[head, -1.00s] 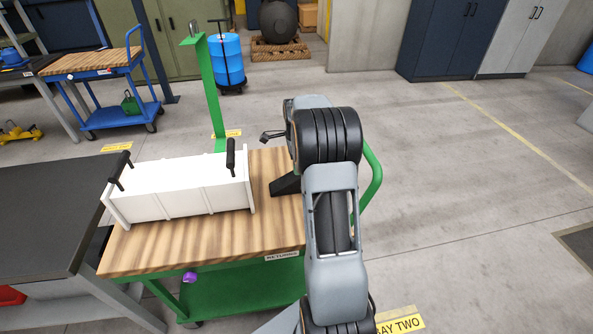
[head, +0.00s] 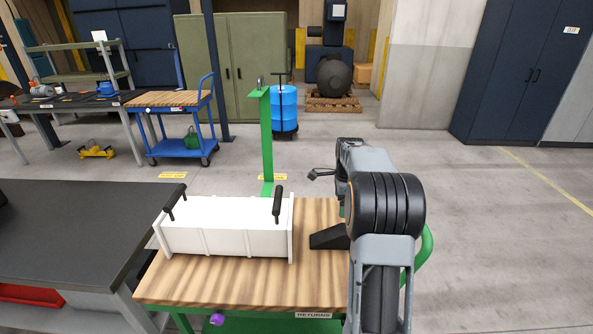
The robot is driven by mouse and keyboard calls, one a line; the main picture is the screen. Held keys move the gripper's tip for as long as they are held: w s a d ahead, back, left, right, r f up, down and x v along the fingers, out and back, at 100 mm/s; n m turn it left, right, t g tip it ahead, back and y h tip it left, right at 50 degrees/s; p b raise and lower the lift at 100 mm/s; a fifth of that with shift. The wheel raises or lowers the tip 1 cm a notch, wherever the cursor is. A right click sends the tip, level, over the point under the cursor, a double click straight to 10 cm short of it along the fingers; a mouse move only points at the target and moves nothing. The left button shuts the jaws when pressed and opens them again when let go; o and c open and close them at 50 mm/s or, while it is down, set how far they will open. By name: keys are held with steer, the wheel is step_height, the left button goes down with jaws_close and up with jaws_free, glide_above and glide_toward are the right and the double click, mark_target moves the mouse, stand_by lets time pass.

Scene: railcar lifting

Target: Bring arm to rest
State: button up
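My arm (head: 385,205) rises from the bottom of the head view, folded, at the right end of the green cart with a striped wooden top (head: 215,285). My gripper is mostly hidden behind the arm's own links. A small dark piece sticks out left near the wrist, and a black part juts out low beside the arm; I cannot tell which belongs to the gripper, or whether it is open or shut. A white box (head: 225,230) with two black upright handles stands on the cart top, left of the arm and apart from it.
A dark-topped bench (head: 70,225) adjoins the cart at left. A green post (head: 267,140) stands behind the cart. A blue cart (head: 180,145), blue barrel (head: 284,108) and yellow jack (head: 96,151) stand farther back. The floor at right is clear.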

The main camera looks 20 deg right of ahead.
steer(key=s+a+r+n+t+p, duration=0.1)
steer(key=s+a+r+n+p, duration=0.1)
steer(key=s+a+n, duration=0.8)
steer(key=s+a+r+n+t+p, duration=0.2)
steer(key=s+a+r+n, duration=0.3)
steer(key=s+a+n, duration=0.5)
steer(key=a+n, duration=0.3)
steer(key=a, duration=0.1)
steer(key=shift+s+t, duration=0.2)
steer(key=shift+t, duration=0.1)
